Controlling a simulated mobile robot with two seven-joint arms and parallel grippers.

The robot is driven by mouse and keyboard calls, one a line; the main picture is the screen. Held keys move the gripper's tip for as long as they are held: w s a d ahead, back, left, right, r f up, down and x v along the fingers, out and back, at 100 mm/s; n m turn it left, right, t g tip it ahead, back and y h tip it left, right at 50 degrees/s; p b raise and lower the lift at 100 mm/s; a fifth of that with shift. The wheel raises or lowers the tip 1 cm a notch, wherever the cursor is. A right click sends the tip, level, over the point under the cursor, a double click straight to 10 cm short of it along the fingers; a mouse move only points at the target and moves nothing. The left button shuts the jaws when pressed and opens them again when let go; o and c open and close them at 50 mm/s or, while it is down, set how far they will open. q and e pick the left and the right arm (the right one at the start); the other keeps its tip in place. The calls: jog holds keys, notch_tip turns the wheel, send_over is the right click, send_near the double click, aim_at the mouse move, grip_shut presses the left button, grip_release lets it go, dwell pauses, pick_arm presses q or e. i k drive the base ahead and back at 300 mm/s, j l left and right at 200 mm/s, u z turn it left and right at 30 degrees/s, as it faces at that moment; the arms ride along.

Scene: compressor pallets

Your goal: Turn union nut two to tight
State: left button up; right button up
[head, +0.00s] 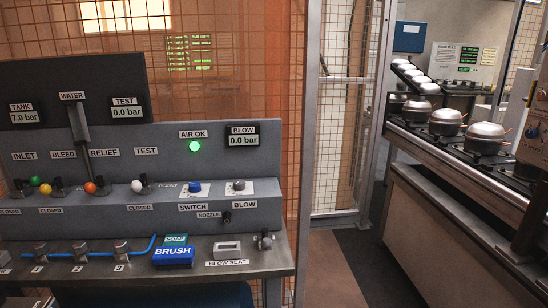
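A row of metal union nuts sits along a blue tube at the front of the test bench. The middle nut (80,248) appears to be union nut two, above a small label (77,268) that is hard to read. Another nut (40,249) is to its left, and one (121,249) is to its right above a label that looks like 3. I cannot tell from here how tight any nut is. Neither of my grippers is in view.
The bench panel has valves with coloured knobs, a TANK display (26,113) reading 7.0 bar and a lit green AIR OK lamp (194,146). A blue BRUSH block (173,256) lies right of the nuts. A conveyor (440,150) carrying compressors stands right, beyond a floor gap.

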aim_at(80, 248)
jog(key=u, duration=1.25)
